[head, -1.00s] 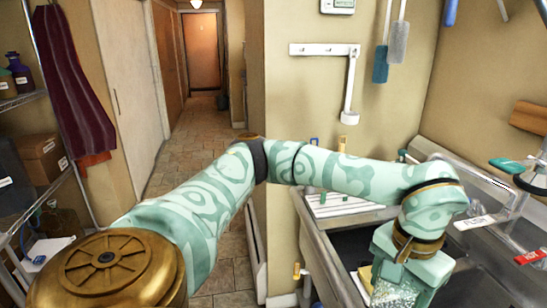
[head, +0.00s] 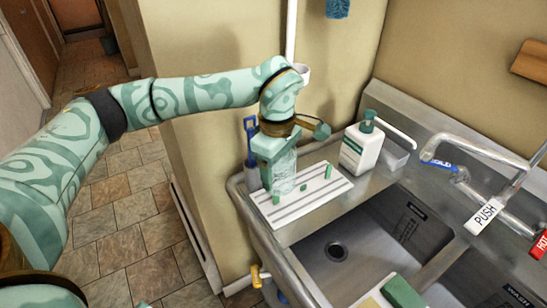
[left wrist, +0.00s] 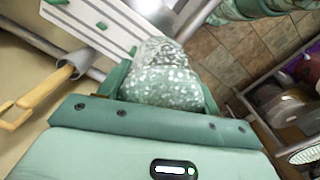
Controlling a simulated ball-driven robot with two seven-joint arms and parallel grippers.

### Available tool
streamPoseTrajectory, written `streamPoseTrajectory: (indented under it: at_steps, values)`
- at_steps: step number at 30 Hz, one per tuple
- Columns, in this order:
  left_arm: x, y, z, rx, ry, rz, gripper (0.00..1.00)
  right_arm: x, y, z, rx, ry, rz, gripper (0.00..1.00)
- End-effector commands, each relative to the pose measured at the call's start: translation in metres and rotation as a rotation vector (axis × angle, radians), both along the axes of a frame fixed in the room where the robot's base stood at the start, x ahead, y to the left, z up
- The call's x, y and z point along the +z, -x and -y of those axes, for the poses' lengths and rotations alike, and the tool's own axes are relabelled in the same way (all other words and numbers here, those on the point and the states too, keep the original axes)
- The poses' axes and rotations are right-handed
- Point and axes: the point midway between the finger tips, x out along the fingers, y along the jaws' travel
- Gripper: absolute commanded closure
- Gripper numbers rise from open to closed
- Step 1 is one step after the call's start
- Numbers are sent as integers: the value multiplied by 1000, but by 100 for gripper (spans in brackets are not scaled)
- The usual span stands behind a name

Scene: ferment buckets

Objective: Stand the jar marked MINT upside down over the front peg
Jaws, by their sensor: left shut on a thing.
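My left gripper (head: 277,160) is shut on a clear glass jar (head: 284,176) and holds it over the back left part of a white grooved board (head: 312,196). Short green pegs stand on the board, one near its front left edge (head: 276,199), one near the middle (head: 303,188) and one at the right (head: 328,171). The jar also shows between the fingers in the left wrist view (left wrist: 163,75). I cannot read a MINT label or tell whether the jar touches the board. My right gripper is not in view.
A white pump bottle (head: 361,146) stands right of the board. The steel sink basin (head: 350,245) lies in front, with a tap (head: 470,150) at the right. A blue-handled brush (head: 251,140) stands in a holder behind the jar. A green sponge (head: 403,292) is at the bottom edge.

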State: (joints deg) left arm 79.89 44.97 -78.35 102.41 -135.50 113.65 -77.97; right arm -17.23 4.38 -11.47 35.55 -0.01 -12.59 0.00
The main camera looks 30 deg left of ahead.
Motion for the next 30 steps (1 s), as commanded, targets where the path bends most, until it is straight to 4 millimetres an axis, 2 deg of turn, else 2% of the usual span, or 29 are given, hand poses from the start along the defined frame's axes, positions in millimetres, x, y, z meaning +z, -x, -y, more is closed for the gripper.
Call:
streamPoseTrajectory:
  at_steps: [3, 9, 15, 18, 21, 30]
  values:
    - [-8, -17, -5, 428, 7, -10, 64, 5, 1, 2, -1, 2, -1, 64]
    - [-26, -41, -17, 1178, 10, -30, 64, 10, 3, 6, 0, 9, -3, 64]
    - [-44, -56, -29, 1792, 5, -39, 64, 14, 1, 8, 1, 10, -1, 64]
    - [-50, -60, -34, 1989, 1, -39, 64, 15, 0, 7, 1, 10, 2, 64]
    - [-54, -62, -36, 2098, -1, -38, 64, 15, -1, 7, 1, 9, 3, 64]
    - [-70, -63, -37, 2136, -4, -39, 64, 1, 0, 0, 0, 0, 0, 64]
